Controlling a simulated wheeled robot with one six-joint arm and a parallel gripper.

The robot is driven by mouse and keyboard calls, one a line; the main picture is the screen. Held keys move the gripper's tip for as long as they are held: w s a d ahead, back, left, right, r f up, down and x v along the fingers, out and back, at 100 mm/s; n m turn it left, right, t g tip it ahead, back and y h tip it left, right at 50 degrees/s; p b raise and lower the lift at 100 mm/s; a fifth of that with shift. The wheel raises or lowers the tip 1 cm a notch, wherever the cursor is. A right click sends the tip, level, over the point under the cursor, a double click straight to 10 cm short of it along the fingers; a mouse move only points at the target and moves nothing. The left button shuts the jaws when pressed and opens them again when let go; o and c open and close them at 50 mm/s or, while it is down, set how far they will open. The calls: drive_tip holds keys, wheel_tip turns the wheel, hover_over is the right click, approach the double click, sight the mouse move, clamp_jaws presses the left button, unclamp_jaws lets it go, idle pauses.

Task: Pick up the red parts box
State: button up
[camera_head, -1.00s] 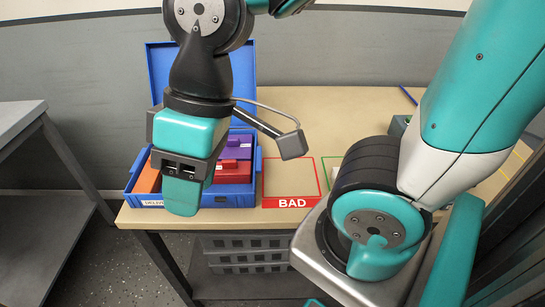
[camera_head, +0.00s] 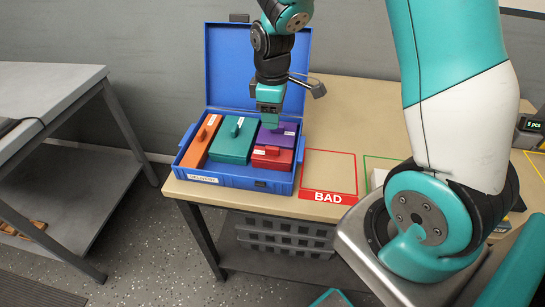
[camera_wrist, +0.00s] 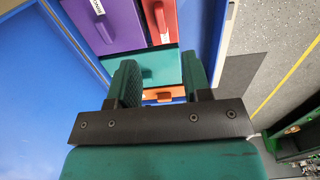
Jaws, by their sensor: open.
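The red parts box (camera_head: 272,158) lies in the front right part of an open blue case (camera_head: 240,176), in front of a purple box (camera_head: 277,135). The red box also shows at the top of the wrist view (camera_wrist: 161,22), beside the purple box (camera_wrist: 108,24). My gripper (camera_head: 270,124) is over the case, just behind and above the red box, near the purple box. In the wrist view its two fingers (camera_wrist: 160,82) are apart, with nothing between them. Its exact height above the boxes is hard to tell.
A teal box (camera_head: 233,138) and an orange box (camera_head: 201,141) fill the case's left side. The case's raised lid (camera_head: 258,65) stands behind. A red-outlined BAD area (camera_head: 329,172) is empty to the right. A grey table (camera_head: 45,90) stands at left.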

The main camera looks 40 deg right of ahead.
sight(272, 147)
wheel_tip(272, 147, down, 10)
drive_tip(key=shift+a+f+p, duration=0.1)
drive_tip(key=shift+f+p, duration=0.05)
drive_tip(key=shift+p, duration=0.45)
clamp_jaws()
